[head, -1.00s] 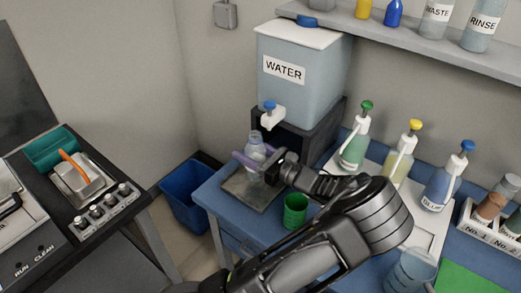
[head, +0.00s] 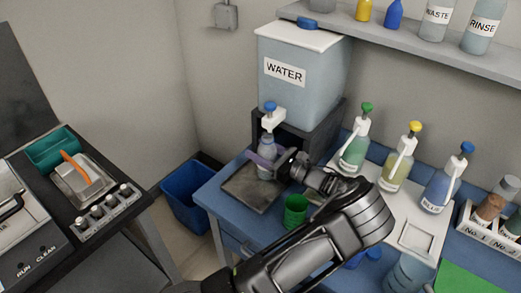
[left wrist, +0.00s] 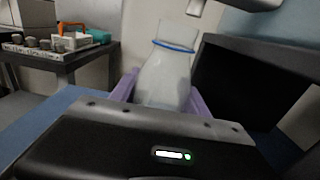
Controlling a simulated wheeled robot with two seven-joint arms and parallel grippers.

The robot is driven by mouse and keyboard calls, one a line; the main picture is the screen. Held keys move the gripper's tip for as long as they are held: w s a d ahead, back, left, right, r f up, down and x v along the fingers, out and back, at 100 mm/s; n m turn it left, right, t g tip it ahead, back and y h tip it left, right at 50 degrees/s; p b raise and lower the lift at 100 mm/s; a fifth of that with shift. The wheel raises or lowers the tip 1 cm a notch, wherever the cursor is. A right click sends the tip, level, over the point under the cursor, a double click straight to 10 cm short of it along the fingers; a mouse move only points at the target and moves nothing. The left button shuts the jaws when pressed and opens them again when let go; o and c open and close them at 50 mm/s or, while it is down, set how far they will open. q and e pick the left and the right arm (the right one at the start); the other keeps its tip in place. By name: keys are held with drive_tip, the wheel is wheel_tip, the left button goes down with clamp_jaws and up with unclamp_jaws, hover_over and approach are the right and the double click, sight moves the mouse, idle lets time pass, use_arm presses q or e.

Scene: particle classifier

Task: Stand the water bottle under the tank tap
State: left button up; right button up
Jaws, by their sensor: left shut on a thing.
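The water tank (head: 300,85), labelled WATER, stands on a black stand at the back of the blue table. Its white tap with a blue knob (head: 271,115) juts out at the front left. My left gripper (head: 264,160) is shut on the clear water bottle (head: 266,150), with its purple fingers around the body. The bottle is upright, its neck just below the tap in the head view; the grey tray lies below it. In the left wrist view, the bottle (left wrist: 165,75) has a blue ring at its neck, and the tap (left wrist: 240,4) is above and right of its mouth. My right gripper is not seen.
A grey tray (head: 245,190) lies on the table, its front part bare. A green cup (head: 295,209) stands right of it, near my left arm. A blue bin (head: 187,198) is on the floor at left.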

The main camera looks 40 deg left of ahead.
use_arm(q)
drive_tip(key=shift+f, duration=0.2)
drive_tip(key=o, duration=1.5)
drive_tip(key=shift+r, duration=0.1)
drive_tip(key=shift+r, duration=0.2)
drive_tip(key=d+b, duration=0.2)
drive_tip(key=d, duration=1)
drive_tip(key=shift+w+f+b, duration=0.1)
drive_tip(key=shift+b, duration=0.2)
